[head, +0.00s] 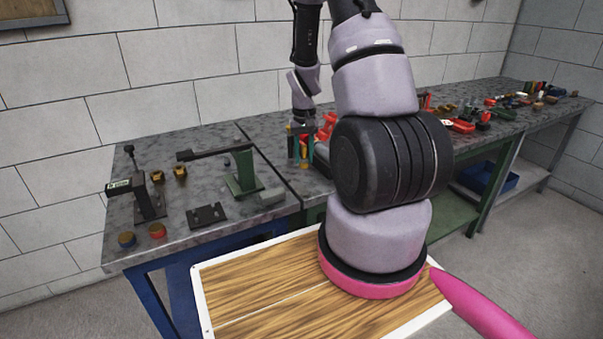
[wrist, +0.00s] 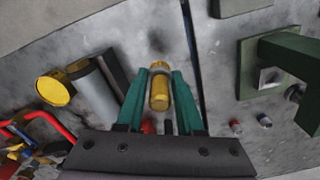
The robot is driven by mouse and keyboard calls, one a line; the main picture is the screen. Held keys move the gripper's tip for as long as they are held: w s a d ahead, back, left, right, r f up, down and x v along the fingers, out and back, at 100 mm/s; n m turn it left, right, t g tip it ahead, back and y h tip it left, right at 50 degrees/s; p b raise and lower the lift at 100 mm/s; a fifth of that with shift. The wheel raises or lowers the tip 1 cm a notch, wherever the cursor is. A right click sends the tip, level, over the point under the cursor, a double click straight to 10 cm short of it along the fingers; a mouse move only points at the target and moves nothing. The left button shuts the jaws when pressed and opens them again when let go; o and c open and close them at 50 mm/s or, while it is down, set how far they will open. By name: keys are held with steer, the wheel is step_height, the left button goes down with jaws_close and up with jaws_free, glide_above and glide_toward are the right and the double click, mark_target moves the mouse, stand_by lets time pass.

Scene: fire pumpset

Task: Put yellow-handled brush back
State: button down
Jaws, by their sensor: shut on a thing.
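The yellow handle of the brush (wrist: 159,92) is between the teal fingers of my gripper (wrist: 160,85) in the wrist view. My gripper is shut on it. The rest of the brush is hidden or cannot be made out. In the head view my gripper (head: 300,150) points down over the grey workbench, close to the seam between two bench tops. My arm hides part of the bench beside it. I cannot tell whether the brush touches the bench.
A green stand (head: 244,178) with a dark arm is left of my gripper. A black device (head: 147,195) stands farther left. In the wrist view, a yellow round thing (wrist: 53,88) and a grey cylinder (wrist: 92,86) lie close left. A wooden-topped board (head: 270,290) is in front.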

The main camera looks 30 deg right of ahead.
mark_target(304, 162)
steer(key=shift+f, duration=2.45)
steer(key=shift+f, duration=0.1)
steer(key=c, duration=0.5)
jaws_free()
steer(key=shift+c, duration=0.2)
